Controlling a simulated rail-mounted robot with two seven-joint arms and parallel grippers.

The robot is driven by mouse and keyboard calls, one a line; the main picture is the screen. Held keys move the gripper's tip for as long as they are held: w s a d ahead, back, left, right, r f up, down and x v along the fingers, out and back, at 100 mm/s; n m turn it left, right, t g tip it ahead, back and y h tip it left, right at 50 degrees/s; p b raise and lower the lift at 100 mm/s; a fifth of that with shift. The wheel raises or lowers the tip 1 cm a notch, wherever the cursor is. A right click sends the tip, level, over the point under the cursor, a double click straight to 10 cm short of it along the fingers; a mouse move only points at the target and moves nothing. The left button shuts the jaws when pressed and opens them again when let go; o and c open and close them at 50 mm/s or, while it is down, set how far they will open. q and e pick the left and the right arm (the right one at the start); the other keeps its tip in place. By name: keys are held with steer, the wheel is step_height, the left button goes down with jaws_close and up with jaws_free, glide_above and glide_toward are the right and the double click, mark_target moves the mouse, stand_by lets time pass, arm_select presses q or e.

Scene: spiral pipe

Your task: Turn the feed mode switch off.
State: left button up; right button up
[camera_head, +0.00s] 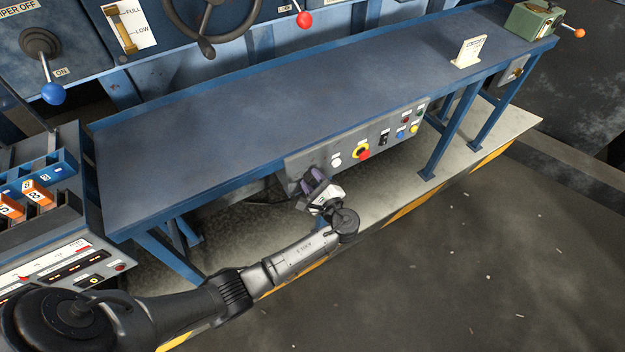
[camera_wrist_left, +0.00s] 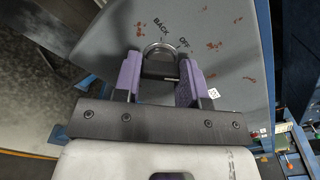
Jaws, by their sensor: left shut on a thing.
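My left gripper (camera_head: 314,182) is at the left part of the grey control panel (camera_head: 345,146) under the bench's front edge. In the left wrist view, its purple finger pads (camera_wrist_left: 161,76) stand either side of the dark feed mode switch (camera_wrist_left: 159,49), which has a round metal ring, and are shut on it. The labels BACK and OFF and a mark between them show on the panel just beyond the switch. The pads hide part of the switch, so its exact setting is hard to tell. My right gripper is not in view.
A blue-knobbed lever (camera_head: 53,93) is at upper left. The floor in front is clear.

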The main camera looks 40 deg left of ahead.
arm_select(q)
steer(key=n, duration=0.2)
steer(key=shift+n+b, duration=0.3)
steer(key=n+b, duration=0.1)
steer(key=n, duration=0.1)
steer(key=shift+n, duration=0.3)
steer(key=n+b, duration=0.1)
steer(key=n, duration=0.1)
steer(key=shift+n+b, duration=0.75)
steer(key=shift+n, duration=0.35)
steer(key=o, duration=0.9)
